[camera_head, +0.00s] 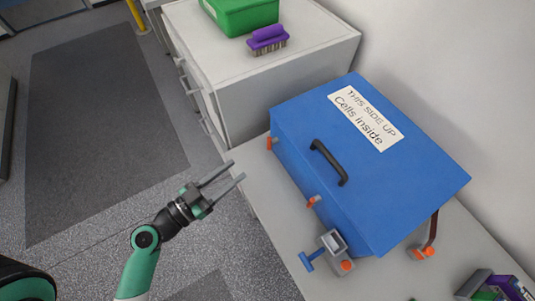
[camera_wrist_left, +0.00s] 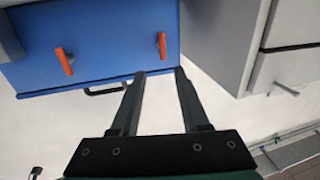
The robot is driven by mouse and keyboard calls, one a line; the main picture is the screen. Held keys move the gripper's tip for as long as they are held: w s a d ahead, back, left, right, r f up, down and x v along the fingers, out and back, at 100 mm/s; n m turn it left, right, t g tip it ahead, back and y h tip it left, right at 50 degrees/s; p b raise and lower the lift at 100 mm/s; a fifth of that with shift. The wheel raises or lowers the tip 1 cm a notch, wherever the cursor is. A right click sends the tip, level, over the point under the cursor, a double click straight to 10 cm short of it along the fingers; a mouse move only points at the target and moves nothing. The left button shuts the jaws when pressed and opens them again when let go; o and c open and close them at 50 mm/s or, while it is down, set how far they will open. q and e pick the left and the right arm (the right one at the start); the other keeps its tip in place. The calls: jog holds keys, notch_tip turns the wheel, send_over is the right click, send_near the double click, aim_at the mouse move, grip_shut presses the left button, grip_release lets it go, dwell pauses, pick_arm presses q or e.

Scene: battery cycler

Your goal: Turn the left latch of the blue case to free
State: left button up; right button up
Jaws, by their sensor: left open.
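The blue case (camera_head: 310,195) stands closed on the light grey bench, with a black handle (camera_head: 330,163) and a white label on top. Its front face carries two orange latches. The left latch (camera_head: 269,142) is near the corner by the cabinet and looks roughly upright. It also shows in the left wrist view (camera_wrist_left: 162,45). The other latch (camera_head: 313,201) is more slanted. My left gripper (camera_head: 238,169) is open and empty, apart from the case, in front of its face. In the left wrist view its fingers (camera_wrist_left: 161,73) reach toward the case. My right gripper is out of view.
A white cabinet (camera_head: 250,85) stands beyond the case, with a purple brush (camera_head: 268,40) and a green crate (camera_head: 240,15) on it. A grey fixture with a blue T-handle (camera_head: 312,259) stands at the case's near front. Open floor lies to the left.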

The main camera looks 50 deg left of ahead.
aim_at(268, 143)
pick_arm(q)
jog(key=w+p, duration=0.1)
jog(key=w, duration=0.2)
jog(key=w+p, duration=0.1)
jog(key=w, duration=0.3)
jog(key=w+p, duration=0.1)
jog(key=w, duration=0.3)
jog(key=shift+w+a+r+p, duration=0.1)
jog(key=shift+a+r+p, duration=0.1)
jog(key=shift+r+p, duration=0.15)
jog(key=shift+w+f, duration=0.15)
jog(key=shift+w, duration=0.25)
grip_shut()
